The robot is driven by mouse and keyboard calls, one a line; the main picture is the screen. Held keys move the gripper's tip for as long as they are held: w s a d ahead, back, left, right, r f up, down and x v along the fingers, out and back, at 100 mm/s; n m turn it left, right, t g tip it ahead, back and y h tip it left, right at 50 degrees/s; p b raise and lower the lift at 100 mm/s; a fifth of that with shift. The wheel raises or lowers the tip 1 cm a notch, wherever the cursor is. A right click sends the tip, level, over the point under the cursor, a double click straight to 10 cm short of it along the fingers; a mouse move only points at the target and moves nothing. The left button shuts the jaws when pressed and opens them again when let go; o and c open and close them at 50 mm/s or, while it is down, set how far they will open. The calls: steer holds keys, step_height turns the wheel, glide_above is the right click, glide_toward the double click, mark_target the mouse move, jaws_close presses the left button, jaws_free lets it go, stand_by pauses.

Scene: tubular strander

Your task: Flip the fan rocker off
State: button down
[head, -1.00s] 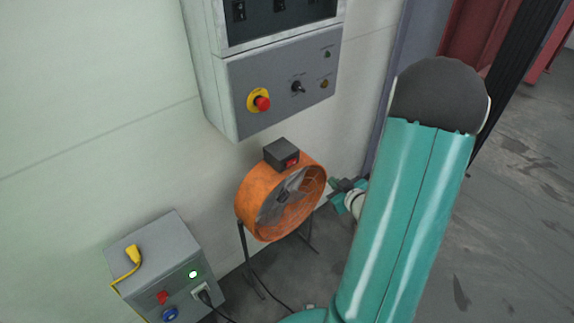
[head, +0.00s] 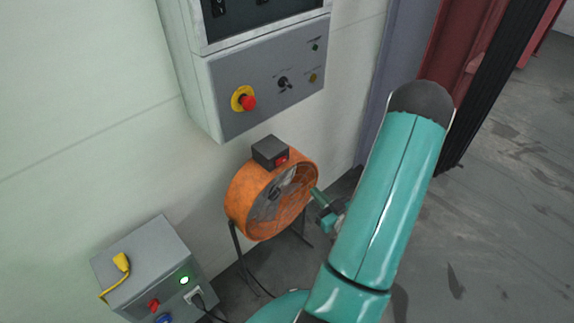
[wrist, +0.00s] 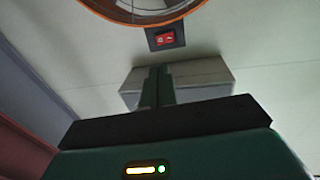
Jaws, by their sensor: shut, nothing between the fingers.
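The orange drum fan (head: 240,199) stands on dark legs by the wall. A dark switch box (head: 266,152) sits on top of it, with the red fan rocker (head: 282,160) on its front. In the wrist view the rocker (wrist: 165,39) shows clearly in its dark box, below the fan's orange rim (wrist: 125,18). My gripper (head: 317,191) is just right of the fan's front in the head view. In the wrist view its green fingers (wrist: 155,75) are together and empty, pointing toward the rocker with a gap. Which side of the rocker is pressed is unclear.
A grey control cabinet (head: 225,75) with a red emergency button (head: 248,102) hangs above the fan. A grey box (head: 140,252) with a lit green lamp (head: 184,280) stands lower left. A black cord runs from it. A red frame (head: 450,75) stands right.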

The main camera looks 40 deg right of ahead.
mark_target(284, 161)
steer(key=w, duration=0.4)
steer(key=w+d, duration=0.1)
steer(key=w, duration=0.9)
steer(key=shift+d, duration=0.25)
